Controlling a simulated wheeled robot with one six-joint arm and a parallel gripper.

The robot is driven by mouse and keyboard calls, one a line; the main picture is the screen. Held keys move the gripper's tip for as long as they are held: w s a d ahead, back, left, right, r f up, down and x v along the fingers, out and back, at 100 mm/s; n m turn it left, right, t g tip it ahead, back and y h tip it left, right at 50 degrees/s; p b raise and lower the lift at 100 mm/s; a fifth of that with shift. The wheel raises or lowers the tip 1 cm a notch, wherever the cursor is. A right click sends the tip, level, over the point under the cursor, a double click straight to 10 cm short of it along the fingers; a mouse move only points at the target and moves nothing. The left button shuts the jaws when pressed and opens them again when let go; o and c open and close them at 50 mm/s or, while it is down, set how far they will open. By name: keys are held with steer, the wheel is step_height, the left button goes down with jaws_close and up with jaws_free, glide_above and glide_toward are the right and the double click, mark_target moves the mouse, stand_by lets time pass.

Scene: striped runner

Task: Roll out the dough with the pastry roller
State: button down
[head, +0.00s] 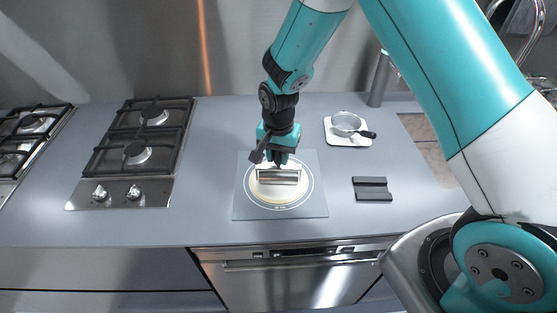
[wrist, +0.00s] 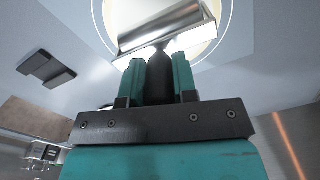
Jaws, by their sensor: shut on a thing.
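My gripper (head: 280,151) is shut on the dark handle of the pastry roller (head: 278,177), whose silver cylinder lies across the dough. In the wrist view the handle stands between the two teal fingers (wrist: 159,85), with the metal roller (wrist: 160,28) just beyond them. The dough (head: 267,198) is a pale flat disc on the grey pastry mat (head: 241,210), inside a white printed ring. The roller appears to be on or very close to the dough; exact contact is hard to tell. The gripper and roller hide part of the dough's far side.
A dark grooved block (head: 372,189) lies right of the mat. A small pan (head: 346,124) sits on a white board behind it, near a dark cylinder (head: 379,79). A gas hob (head: 138,152) is at left. The counter between hob and mat is clear.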

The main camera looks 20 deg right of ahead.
steer(key=shift+w+d, duration=0.15)
steer(key=shift+w, duration=0.15)
steer(key=shift+r, duration=0.1)
steer(key=shift+r+p, duration=2.2)
steer(key=shift+r, duration=0.75)
